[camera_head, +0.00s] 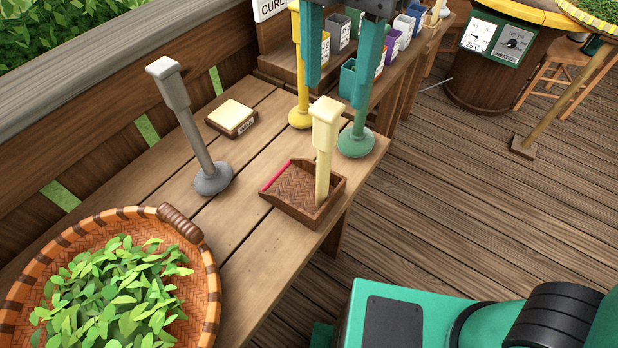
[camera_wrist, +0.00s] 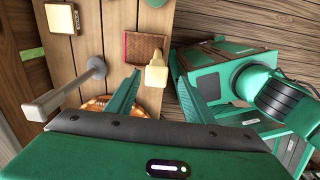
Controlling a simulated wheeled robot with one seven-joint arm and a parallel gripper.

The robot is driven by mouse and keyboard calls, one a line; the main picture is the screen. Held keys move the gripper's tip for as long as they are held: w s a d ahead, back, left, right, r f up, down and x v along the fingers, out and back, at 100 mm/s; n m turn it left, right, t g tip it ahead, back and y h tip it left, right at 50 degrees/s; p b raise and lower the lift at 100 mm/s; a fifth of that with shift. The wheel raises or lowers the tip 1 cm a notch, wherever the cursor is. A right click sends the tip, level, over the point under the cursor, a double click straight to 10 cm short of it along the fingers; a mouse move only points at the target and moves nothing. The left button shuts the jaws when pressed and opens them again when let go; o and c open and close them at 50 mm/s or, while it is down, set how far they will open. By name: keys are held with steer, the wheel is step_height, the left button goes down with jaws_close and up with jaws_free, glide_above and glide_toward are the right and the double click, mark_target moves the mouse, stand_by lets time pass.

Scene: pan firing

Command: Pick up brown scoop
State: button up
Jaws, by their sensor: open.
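The brown scoop (camera_head: 280,206) is a woven, open tray with a red front edge, resting on the wooden table near its right edge. Its cream handle (camera_head: 325,135) stands upright from it. My gripper (camera_head: 340,92) is open, its two teal fingers pointing down, above and behind the handle top in the head view. In the wrist view, the scoop's tray (camera_wrist: 144,47) lies beyond the fingers, and the handle top (camera_wrist: 157,74) shows between the two fingers of my gripper (camera_wrist: 153,75). Nothing is held.
A cream-topped block (camera_head: 231,116) lies behind. A leaf-filled basket (camera_head: 212,300) is at front left. Small bins (camera_head: 347,80) stand behind. Bare table lies between basket and scoop.

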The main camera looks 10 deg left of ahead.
mark_target(326, 132)
steer(key=shift+s+a+f, duration=0.2)
steer(key=shift+a+f, duration=0.05)
steer(key=shift+f, duration=0.05)
step_height(326, 132, down, 10)
steer(key=shift+w+a+f, duration=0.1)
steer(key=shift+a, duration=0.05)
stand_by(0.3)
jaws_close()
